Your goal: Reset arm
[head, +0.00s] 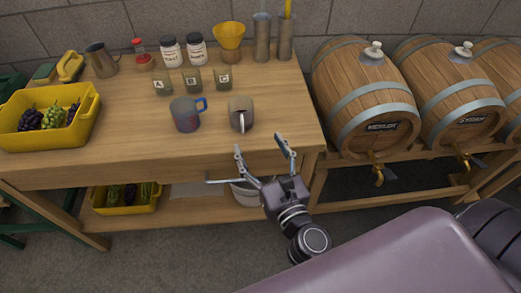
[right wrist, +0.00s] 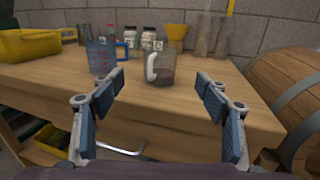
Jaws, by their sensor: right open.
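My right gripper (head: 262,150) is open and empty, in front of the table's front edge, with its fingers toward the table. In the right wrist view its two fingers (right wrist: 162,105) stand wide apart with nothing between them. A grey-brown mug (head: 241,112) stands upright on the table beyond the fingertips, apart from them. It also shows in the right wrist view (right wrist: 165,66), its pale handle toward me. A measuring jug with a blue handle (head: 185,115) stands left of the mug; it also shows in the right wrist view (right wrist: 103,52). My left gripper is not in view.
The wooden table (head: 130,128) carries a yellow crate of grapes (head: 50,133), small labelled glasses (head: 192,80), white jars (head: 171,51), a yellow funnel (head: 229,38) and metal cylinders (head: 262,42). Barrels (head: 365,92) stand at right.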

